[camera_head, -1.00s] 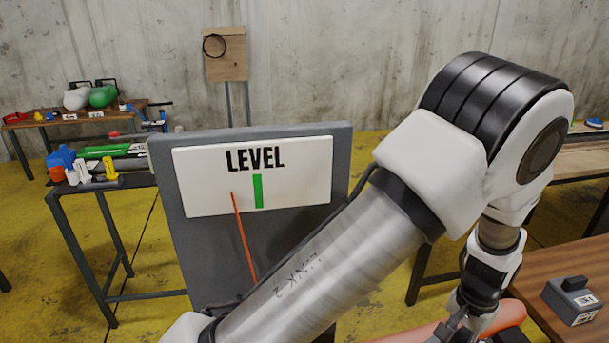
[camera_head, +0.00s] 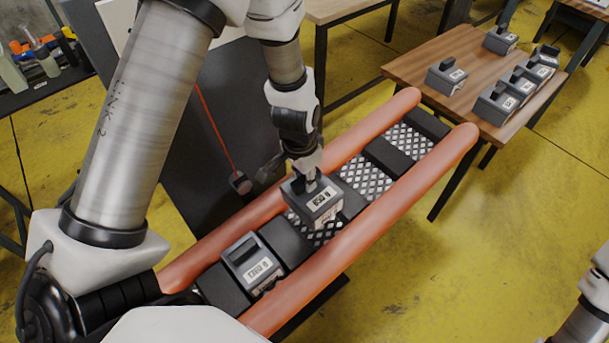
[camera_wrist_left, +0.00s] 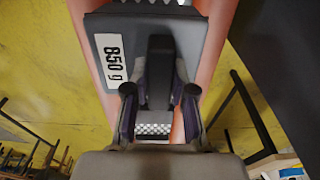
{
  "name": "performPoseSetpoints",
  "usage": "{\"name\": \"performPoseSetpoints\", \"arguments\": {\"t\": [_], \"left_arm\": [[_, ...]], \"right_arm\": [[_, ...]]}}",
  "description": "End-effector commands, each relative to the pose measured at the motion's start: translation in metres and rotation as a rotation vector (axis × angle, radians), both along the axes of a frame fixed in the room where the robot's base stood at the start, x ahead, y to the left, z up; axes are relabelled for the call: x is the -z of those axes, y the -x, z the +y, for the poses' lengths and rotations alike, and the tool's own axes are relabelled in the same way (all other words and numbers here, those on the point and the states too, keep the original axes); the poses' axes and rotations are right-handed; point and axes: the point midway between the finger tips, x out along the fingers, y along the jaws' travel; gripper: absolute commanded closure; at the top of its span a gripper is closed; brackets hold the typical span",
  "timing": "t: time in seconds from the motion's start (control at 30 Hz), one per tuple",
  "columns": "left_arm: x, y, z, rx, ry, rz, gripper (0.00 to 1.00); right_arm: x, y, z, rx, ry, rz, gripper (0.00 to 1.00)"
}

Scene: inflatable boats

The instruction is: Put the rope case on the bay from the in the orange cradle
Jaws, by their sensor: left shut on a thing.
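The orange cradle (camera_head: 368,234) has two long orange tubes with black pads and metal tread-plate bays between them. My left gripper (camera_head: 312,178) is shut on the handle of a grey case (camera_head: 320,207), over a middle bay; I cannot tell if the case touches the bay. In the left wrist view, the left gripper (camera_wrist_left: 160,92) grips the black handle of this case (camera_wrist_left: 138,32), whose label reads 850 g. Another grey labelled case (camera_head: 250,262) sits in the cradle nearer me. No label I can read says rope. My right gripper is out of view.
A wooden table (camera_head: 430,62) at the cradle's far end holds several similar grey cases (camera_head: 498,103). A dark panel with a red pointer (camera_head: 215,125) stands left of the cradle. Bays beyond the held case are clear. Yellow floor (camera_head: 500,240) lies open at right.

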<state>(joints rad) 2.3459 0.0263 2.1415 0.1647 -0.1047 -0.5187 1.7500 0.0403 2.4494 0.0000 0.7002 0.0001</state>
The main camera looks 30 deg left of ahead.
Motion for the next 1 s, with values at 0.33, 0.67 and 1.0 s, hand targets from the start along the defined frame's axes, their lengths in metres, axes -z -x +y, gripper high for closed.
{"name": "performPoseSetpoints", "arguments": {"t": [0.33, 0.67, 1.0], "left_arm": [[0.029, -0.003, -0.001, 0.000, -0.001, -0.001, 1.00], [0.053, -0.005, -0.002, 0.000, -0.001, -0.001, 1.00], [0.078, -0.008, -0.003, -0.001, 0.000, -0.001, 1.00]], "right_arm": [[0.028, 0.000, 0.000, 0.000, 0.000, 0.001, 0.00], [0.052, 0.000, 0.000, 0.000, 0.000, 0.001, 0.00], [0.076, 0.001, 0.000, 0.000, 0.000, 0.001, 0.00]]}}
